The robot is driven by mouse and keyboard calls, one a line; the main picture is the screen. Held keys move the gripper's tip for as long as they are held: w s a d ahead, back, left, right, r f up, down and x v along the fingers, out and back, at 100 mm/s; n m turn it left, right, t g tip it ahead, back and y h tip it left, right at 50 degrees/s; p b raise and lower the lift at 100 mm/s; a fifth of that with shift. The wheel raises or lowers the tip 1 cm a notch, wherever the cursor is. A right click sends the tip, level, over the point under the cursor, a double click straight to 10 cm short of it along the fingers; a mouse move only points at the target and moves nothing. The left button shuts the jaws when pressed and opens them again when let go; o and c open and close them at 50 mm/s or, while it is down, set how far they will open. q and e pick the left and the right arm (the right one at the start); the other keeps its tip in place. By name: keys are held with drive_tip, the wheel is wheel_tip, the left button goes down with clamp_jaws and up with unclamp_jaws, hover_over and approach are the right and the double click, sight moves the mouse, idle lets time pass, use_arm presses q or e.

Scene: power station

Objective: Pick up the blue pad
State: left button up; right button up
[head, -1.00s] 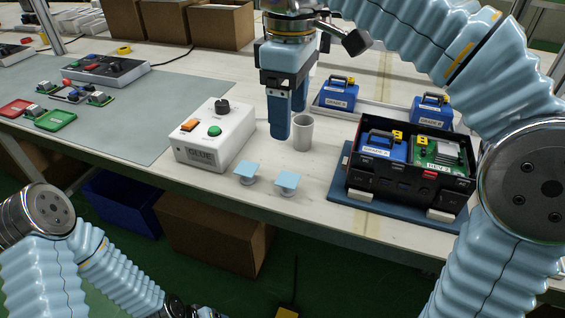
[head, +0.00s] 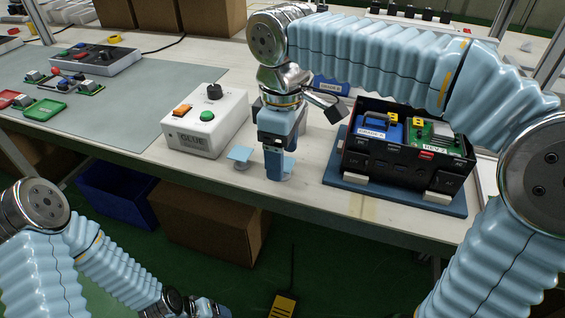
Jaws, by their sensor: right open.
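Two light blue square pads on round white bases are near the table's front edge. The left blue pad (head: 240,153) is in plain view beside the white glue box. The right blue pad (head: 289,164) is mostly hidden behind my right gripper. My right gripper (head: 277,171) points down over that right pad, fingers low and open. Whether the fingers touch the pad I cannot tell. My left arm is at the lower left and its gripper fingers do not show.
The white glue box (head: 201,122) with buttons stands left of my right gripper. A black crate (head: 392,172) with a blue unit and a green board sits on a blue mat (head: 342,186) to the right. The table's front edge is close below the pads.

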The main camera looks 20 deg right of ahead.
drive_tip(key=shift+f, duration=0.2)
idle(0.5)
drive_tip(key=c, duration=1.1)
